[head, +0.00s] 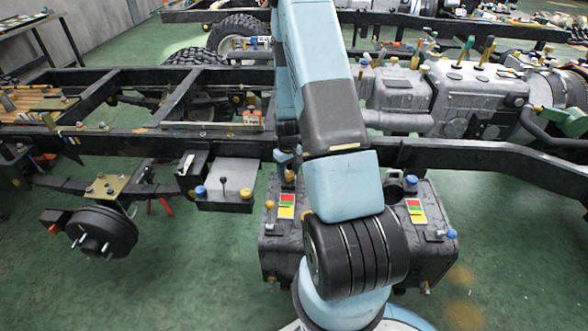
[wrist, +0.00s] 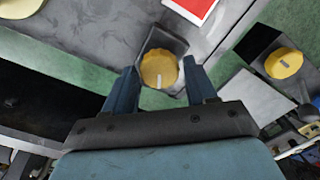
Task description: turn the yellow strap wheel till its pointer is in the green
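A round yellow wheel (wrist: 158,66) with a scalloped rim shows in the wrist view, on a dark bracket. A pale pointer mark on it points down in the picture. No green zone is readable around it. My gripper (wrist: 161,70) is open, with one blue finger to the left of the wheel and one to the right. Both fingers look apart from the rim; how deep they reach past it I cannot tell. In the head view my arm hides most of my gripper, and I cannot tell which yellow knob there is this wheel.
A second yellow knob (wrist: 284,65) sits on a black box at the right. A red and white plate (wrist: 194,8) lies above the wheel. The dark tank (head: 275,245) carries coloured plates (head: 286,206). A frame rail (head: 480,157) runs behind.

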